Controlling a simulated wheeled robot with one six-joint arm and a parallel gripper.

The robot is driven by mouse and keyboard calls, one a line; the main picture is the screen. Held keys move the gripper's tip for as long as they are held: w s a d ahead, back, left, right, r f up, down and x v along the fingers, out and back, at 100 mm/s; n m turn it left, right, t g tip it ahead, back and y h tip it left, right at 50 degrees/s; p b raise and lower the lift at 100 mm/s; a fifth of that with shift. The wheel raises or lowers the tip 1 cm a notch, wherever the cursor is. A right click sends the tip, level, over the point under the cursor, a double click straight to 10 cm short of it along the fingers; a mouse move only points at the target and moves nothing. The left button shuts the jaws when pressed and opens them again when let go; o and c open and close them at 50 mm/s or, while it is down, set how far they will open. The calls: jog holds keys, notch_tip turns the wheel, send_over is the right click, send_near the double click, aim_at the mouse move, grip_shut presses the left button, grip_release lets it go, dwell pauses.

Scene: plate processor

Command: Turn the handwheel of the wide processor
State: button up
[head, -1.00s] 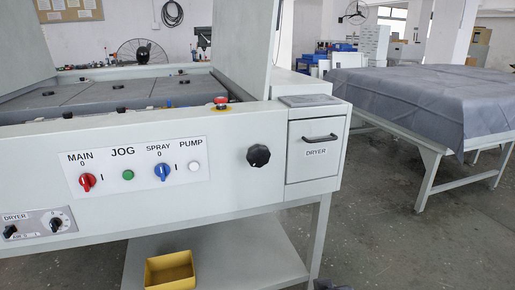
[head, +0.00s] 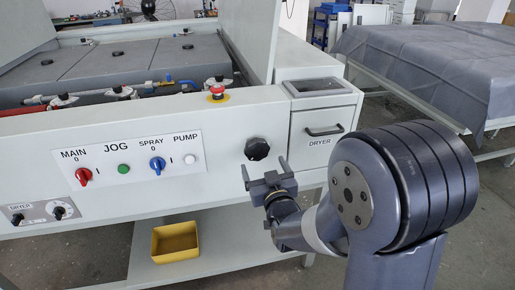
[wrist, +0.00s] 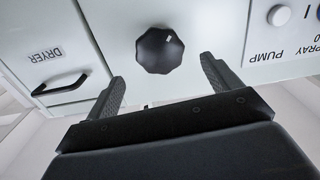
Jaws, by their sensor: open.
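The handwheel is a black lobed knob (head: 257,149) on the white front panel of the wide processor (head: 225,125), between the PUMP button and the DRYER drawer. It also shows in the wrist view (wrist: 159,50), upside down, with a small white mark near its top edge. My gripper (head: 264,168) is open and empty, just in front of and slightly below the knob in the head view. In the wrist view my two fingers (wrist: 163,82) stand apart, one to each side of the knob's position. The knob lies beyond the fingertips, and no contact shows.
The DRYER drawer (head: 323,130) with its black handle is right of the knob. A red emergency button (head: 217,92) sits on the ledge above. MAIN, JOG, SPRAY and PUMP controls are to the left. A yellow bin (head: 175,240) stands on the lower shelf.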

aim_at(258, 152)
jog(key=x, duration=0.7)
jog(key=shift+w+p, duration=0.35)
jog(key=shift+p, duration=0.05)
jog(key=c, duration=1)
jog(key=shift+f+m+b, duration=0.2)
jog(key=shift+m+b, duration=0.2)
jog(key=shift+b, duration=0.3)
jog(key=shift+b, duration=0.45)
jog(key=m+b, duration=0.3)
jog(key=b, duration=0.1)
jog(key=shift+f+m+b, duration=0.15)
jog(key=shift+m+b, duration=0.15)
jog(key=m+b, duration=0.4)
jog(key=shift+b, duration=0.4)
jog(key=shift+r+m+b, duration=0.25)
jog(key=shift+m+b, duration=0.8)
jog(key=shift+m, duration=0.15)
